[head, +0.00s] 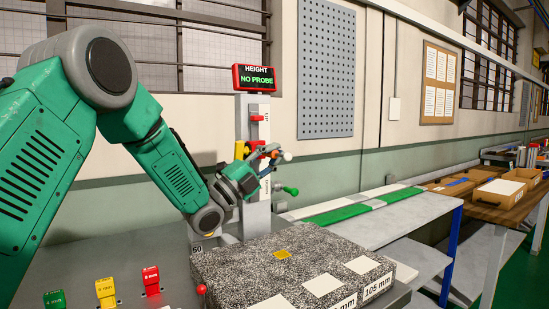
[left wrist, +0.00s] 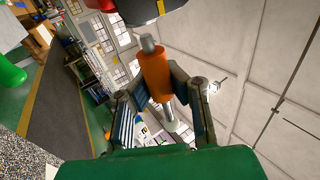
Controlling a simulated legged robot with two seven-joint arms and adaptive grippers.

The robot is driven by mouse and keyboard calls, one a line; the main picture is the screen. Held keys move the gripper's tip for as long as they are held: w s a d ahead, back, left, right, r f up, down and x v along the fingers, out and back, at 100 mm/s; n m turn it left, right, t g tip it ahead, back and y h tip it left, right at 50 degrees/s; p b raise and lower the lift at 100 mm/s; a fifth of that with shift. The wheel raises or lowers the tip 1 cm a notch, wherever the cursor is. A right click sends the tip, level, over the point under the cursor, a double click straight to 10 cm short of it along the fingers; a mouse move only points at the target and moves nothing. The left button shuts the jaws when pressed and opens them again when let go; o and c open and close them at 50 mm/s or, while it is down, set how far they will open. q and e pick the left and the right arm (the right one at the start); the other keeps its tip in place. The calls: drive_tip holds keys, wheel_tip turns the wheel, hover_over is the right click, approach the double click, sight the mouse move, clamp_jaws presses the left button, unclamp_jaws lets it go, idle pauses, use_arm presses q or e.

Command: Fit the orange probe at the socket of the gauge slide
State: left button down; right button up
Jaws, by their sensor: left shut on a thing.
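The orange probe (left wrist: 155,72) is between the fingers of my left gripper (left wrist: 160,108), which is shut on it. Its grey shank points up in the left wrist view, and its pale ball end is below the fingers. The dark underside of the gauge slide (left wrist: 146,12) is just past the shank; I cannot tell whether they touch. In the head view, my left gripper (head: 262,160) is in front of the gauge column (head: 258,216), with the probe's white ball (head: 288,156) sticking out to the right. The socket is hidden. The display (head: 254,78) reads "NO PROBE". My right gripper is out of view.
Red, yellow and green tagged pieces (head: 105,290) stand at the lower left. A green-knobbed handle (head: 290,190) juts from the column. A bench (head: 400,226) lies to the right.

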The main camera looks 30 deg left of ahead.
use_arm(q)
drive_tip(key=shift+w+a, duration=0.2)
drive_tip(key=shift+a, duration=0.3)
drive_tip(key=shift+w+a, duration=0.15)
drive_tip(key=shift+a, duration=0.3)
idle(0.4)
drive_tip(key=c, duration=1.6)
unclamp_jaws()
drive_tip(key=shift+a, duration=0.1)
drive_tip(key=v, duration=1.2)
drive_tip(key=shift+w+a, duration=0.1)
